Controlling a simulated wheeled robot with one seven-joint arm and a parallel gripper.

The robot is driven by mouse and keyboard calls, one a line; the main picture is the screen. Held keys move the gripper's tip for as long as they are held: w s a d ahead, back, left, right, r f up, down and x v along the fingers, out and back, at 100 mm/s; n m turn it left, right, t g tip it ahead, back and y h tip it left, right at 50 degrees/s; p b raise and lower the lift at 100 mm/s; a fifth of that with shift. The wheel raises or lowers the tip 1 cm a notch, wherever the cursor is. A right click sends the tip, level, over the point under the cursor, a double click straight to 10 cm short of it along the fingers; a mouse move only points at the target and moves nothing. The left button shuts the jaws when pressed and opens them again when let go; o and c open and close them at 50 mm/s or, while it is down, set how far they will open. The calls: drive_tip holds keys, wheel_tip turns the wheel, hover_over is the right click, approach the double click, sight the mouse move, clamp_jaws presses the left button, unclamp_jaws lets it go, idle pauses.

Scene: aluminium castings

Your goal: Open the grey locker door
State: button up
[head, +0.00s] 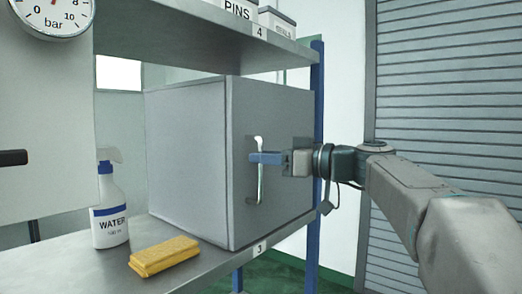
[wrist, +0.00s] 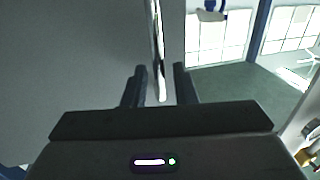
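The grey locker (head: 186,150) stands on the lower shelf. Its door (head: 285,110) faces right and looks shut, flush with the body. A pale vertical bar handle (head: 261,190) is on the door. My gripper (head: 262,158) reaches in from the right at the handle's upper half; its blue fingers partly cover the bar. In the wrist view the handle (wrist: 160,60) runs between the two dark fingers of my gripper (wrist: 160,77), with narrow gaps visible on both sides. The fingers look open around the bar.
A blue post (head: 317,90) rises by the door's far edge. An upper shelf (head: 190,35) holds boxes above. Open floor shows beyond.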

drive_tip(key=shift+x, duration=0.9)
clamp_jaws()
drive_tip(key=shift+d, duration=0.15)
drive_tip(key=shift+s, duration=0.1)
